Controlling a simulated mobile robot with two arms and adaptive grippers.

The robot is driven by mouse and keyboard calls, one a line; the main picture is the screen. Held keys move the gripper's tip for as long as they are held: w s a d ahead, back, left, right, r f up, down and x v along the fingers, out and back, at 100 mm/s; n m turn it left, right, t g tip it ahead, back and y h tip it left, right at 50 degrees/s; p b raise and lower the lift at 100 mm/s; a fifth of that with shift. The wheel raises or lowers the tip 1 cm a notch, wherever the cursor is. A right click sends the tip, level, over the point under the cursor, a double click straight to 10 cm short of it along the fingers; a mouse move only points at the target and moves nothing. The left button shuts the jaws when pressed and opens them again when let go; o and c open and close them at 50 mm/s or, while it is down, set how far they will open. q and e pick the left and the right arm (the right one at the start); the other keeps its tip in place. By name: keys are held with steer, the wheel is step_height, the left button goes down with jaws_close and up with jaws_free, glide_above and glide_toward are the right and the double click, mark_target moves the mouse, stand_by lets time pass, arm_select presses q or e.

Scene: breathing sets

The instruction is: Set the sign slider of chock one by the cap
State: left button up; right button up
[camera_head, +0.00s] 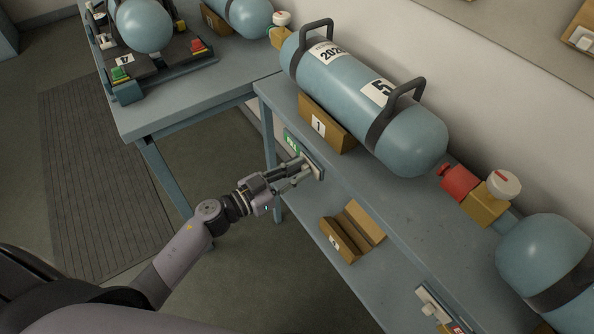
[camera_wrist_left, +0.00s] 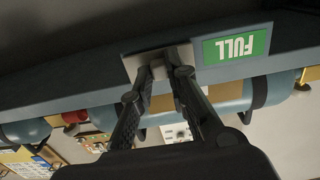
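Chock one (camera_head: 327,127) is a wooden block marked 1 under the blue cylinder labelled 5 (camera_head: 375,92). Its sign is on the shelf's front edge, with a green panel (camera_head: 292,142) showing. That panel reads FULL, upside down, in the left wrist view (camera_wrist_left: 236,47). A pale grey slider (camera_head: 316,166) covers the part beside the green; it also shows in the wrist view (camera_wrist_left: 152,55). My left gripper (camera_head: 302,170) is at the slider, its fingertips (camera_wrist_left: 164,74) closed about the small cap (camera_wrist_left: 158,70). The fingers partly hide the cap. My right gripper is not in view.
A wooden chock marked 2 (camera_head: 338,240) lies on the lower shelf. Another slider sign (camera_head: 432,303) is further along the shelf edge. A second blue cylinder (camera_head: 545,258) lies at the right. The floor in front of the shelf is clear.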

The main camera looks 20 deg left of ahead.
arm_select(q)
jaws_close()
stand_by(0.3)
steer(key=w+a, duration=0.1)
steer(key=a, duration=0.1)
steer(key=w+a, duration=0.4)
steer(key=shift+w+a+f, duration=0.1)
steer(key=shift+w+a, duration=0.05)
steer(key=shift+a, duration=0.4)
steer(key=shift+w, duration=0.1)
steer(key=o, duration=0.5)
jaws_free()
steer(key=shift+o, duration=0.3)
steer(key=v, duration=1.2)
